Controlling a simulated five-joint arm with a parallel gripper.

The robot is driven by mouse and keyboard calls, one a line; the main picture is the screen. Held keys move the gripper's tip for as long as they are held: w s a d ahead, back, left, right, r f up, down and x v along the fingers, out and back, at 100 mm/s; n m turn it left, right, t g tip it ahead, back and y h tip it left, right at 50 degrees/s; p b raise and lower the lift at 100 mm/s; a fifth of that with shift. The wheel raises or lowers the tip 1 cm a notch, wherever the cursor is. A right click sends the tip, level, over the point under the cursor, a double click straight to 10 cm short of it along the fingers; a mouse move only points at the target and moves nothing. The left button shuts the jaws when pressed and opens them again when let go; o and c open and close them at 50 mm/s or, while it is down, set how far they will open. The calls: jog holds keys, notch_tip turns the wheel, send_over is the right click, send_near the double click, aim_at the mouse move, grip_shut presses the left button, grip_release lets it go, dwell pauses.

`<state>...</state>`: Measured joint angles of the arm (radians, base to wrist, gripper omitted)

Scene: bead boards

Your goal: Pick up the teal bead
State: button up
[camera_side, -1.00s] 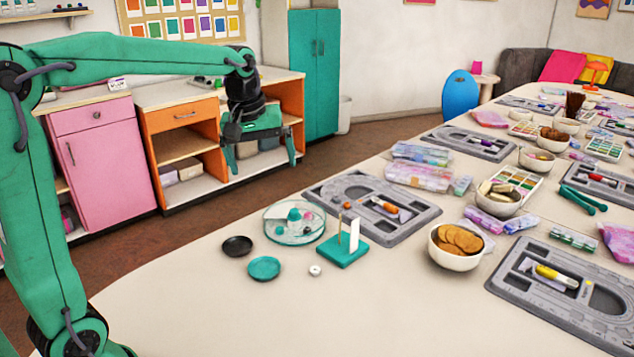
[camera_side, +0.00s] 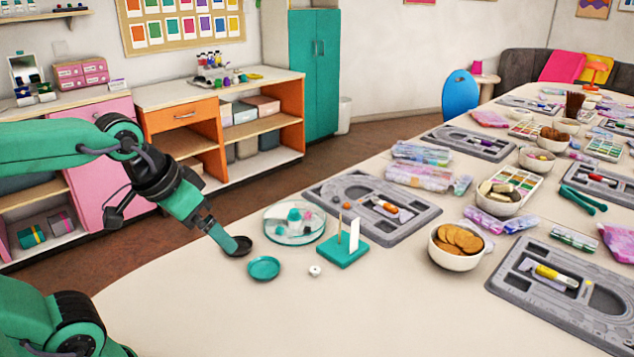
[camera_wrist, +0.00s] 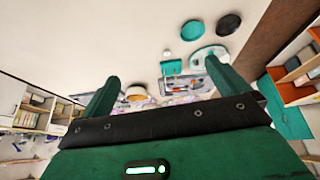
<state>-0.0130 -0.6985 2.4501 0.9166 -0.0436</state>
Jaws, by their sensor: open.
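The teal bead (camera_side: 294,214) sits in a round clear dish (camera_side: 292,239) with a few smaller beads, left of centre on the table in the side view. My gripper (camera_side: 230,245) reaches down from the left, its tip overlapping the black saucer (camera_side: 243,248), apart from the clear dish and left of it. I cannot tell whether it touches the saucer. In the wrist view my gripper (camera_wrist: 167,88) has its fingers spread with nothing between them. The clear dish (camera_wrist: 201,52) shows beyond the right finger there; the bead is not clear.
A teal saucer (camera_side: 264,268) lies in front of the clear dish. A teal stand (camera_side: 343,254) with an upright post and white card is close on its right, with a white bead (camera_side: 315,271) nearby. A grey bead board (camera_side: 415,223) lies behind. The front table is bare.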

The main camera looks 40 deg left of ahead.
jog(key=shift+s+d+f+m, duration=0.15)
jog(key=shift+s+f+m, duration=0.15)
jog(key=shift+s+f, duration=0.2)
jog(key=c, duration=1.6)
jog(key=shift+o, duration=0.2)
jog(key=shift+r, duration=0.1)
